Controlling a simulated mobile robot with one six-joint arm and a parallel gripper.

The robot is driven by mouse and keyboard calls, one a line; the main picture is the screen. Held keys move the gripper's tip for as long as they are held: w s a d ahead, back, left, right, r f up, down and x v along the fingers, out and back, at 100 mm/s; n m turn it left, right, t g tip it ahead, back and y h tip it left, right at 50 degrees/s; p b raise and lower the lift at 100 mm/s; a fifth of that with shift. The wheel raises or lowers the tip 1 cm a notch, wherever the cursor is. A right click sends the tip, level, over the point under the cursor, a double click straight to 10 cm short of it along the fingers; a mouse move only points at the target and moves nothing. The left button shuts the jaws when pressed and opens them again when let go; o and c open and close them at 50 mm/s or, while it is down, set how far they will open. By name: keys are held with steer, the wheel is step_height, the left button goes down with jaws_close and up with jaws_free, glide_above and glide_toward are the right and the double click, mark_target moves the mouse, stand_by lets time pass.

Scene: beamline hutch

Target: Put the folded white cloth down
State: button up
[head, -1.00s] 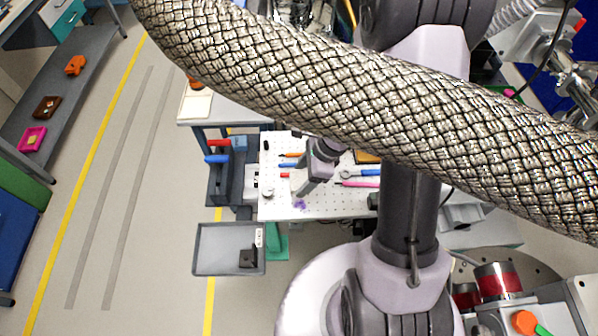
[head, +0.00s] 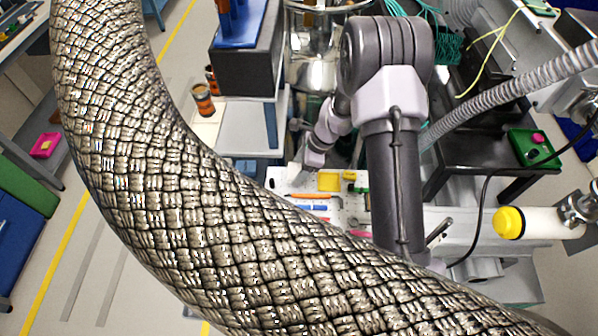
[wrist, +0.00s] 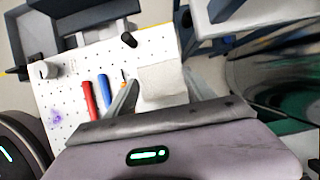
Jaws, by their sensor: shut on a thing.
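The folded white cloth (wrist: 162,80) is between the two fingers of my gripper (wrist: 163,97) in the wrist view. The gripper is shut on it, and the cloth sticks out past the fingertips. It is held over the edge of the white perforated board (wrist: 75,70); its height above the board is hard to tell. In the head view my gripper (head: 303,170) is at the far left part of the board (head: 285,183). A purple smear (wrist: 57,118) marks the board in the wrist view.
Red (wrist: 90,100) and blue (wrist: 104,90) tools lie on the board, with a black piece (wrist: 128,40) near its edge. A yellow block (head: 329,181) sits on it in the head view. An amber jar (head: 203,100) stands on a side shelf.

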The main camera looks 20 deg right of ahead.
steer(key=shift+f, duration=0.9)
steer(key=shift+f+b, duration=0.2)
steer(key=shift+b, duration=0.1)
steer(key=o, duration=1.6)
